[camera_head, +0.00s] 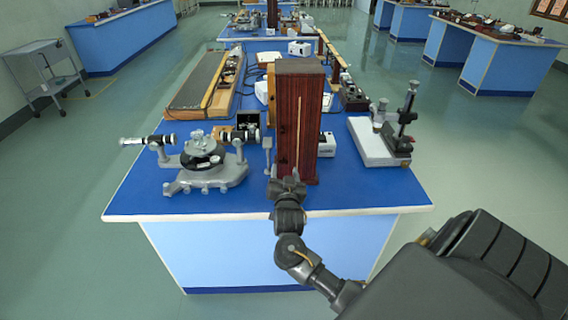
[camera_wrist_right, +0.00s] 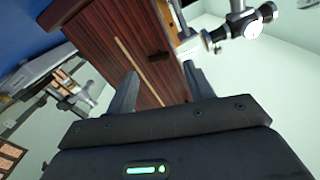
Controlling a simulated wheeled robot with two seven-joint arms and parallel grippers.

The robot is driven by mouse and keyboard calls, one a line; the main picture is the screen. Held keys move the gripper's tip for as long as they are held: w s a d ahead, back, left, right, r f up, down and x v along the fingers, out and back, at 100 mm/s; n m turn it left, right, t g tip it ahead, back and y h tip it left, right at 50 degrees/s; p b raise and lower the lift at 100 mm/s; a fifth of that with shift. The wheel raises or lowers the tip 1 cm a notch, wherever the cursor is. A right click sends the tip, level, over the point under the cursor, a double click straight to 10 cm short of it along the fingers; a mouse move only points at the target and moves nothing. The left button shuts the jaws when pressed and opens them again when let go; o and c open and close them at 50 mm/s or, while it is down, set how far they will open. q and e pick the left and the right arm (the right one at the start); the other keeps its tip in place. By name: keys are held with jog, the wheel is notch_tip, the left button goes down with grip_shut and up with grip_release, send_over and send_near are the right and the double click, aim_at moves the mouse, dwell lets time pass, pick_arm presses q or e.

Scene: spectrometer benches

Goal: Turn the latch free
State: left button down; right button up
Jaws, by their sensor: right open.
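A tall dark-red wooden box (camera_head: 312,125) stands upright near the front edge of the blue bench, with a pale narrow strip down its front. My right gripper (camera_head: 287,181) is at the foot of this box, at its lower left in the head view. In the right wrist view the box (camera_wrist_right: 112,35) lies straight ahead, and the open, empty right gripper (camera_wrist_right: 159,72) points at its striped face. I cannot tell whether the fingers touch it. My left gripper is not in view.
A grey spectrometer (camera_head: 204,160) stands left of the box on the bench (camera_head: 250,204). A white-based instrument (camera_head: 378,145) stands to the right. A long wooden-edged apparatus (camera_head: 200,85) lies behind. Bare blue bench top shows along the front edge.

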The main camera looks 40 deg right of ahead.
aim_at(284, 162)
jog(key=shift+x, duration=2.25)
